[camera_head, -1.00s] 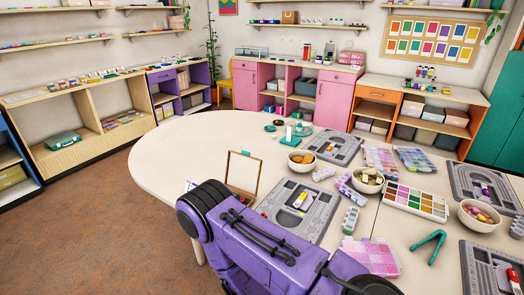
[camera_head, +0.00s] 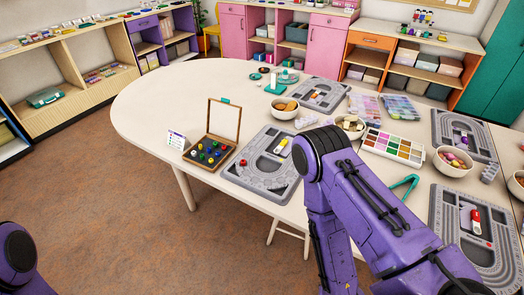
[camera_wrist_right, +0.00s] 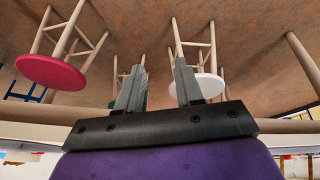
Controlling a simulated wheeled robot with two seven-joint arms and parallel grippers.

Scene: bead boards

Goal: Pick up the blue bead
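Several small beads (camera_head: 207,153), with blue, yellow, green and red among them, lie in an open wooden box (camera_head: 222,164) near the table's front left edge. They are too small to separate surely. A grey bead board (camera_head: 262,180) lies right of the box, with a red bead (camera_head: 243,162) on its left side. My right gripper (camera_wrist_right: 160,64) is open and empty in the right wrist view, with stools and floor beyond its fingers. In the head view my right arm is right of the box, and its gripper is not seen. My left gripper is out of view.
A small card (camera_head: 176,140) stands left of the box. The box's raised lid (camera_head: 224,121) stands at its back. A bowl (camera_head: 284,108) and a paint palette (camera_head: 393,147) are farther right. The table's left end (camera_head: 150,110) is clear.

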